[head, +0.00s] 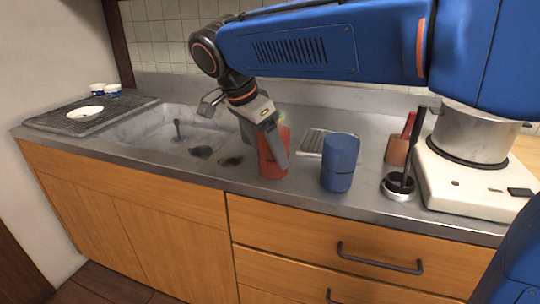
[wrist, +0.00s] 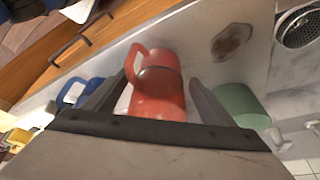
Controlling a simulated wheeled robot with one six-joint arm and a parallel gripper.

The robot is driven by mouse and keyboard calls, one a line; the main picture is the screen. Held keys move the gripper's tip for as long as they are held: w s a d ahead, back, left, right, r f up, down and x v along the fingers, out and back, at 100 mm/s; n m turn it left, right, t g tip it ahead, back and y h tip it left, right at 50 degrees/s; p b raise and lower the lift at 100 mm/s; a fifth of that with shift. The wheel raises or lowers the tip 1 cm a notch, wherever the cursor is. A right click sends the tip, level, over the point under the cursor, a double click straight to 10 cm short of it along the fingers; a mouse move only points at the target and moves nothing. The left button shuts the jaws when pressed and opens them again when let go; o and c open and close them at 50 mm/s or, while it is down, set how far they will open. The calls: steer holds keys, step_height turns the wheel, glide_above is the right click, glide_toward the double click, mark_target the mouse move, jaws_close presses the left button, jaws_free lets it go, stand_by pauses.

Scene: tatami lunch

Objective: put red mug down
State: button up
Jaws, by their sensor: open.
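The red mug (head: 271,158) stands upright on the steel counter, right of the sink and left of the blue mugs. In the wrist view the red mug (wrist: 158,92) lies between the spread fingers, with its handle toward the upper left. My gripper (head: 274,150) is open and reaches down around the mug from above; one finger passes in front of it in the head view. In the wrist view my gripper (wrist: 152,95) shows a gap beside the mug on both sides. I cannot tell exactly whether the mug's base touches the counter.
Blue mugs (head: 340,160) appear stacked close to the right. A green mug (wrist: 240,105) is close on the other side. The sink (head: 170,128) is left; the counter's front edge is near.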

steer(key=v, duration=0.9)
steer(key=shift+r, duration=0.1)
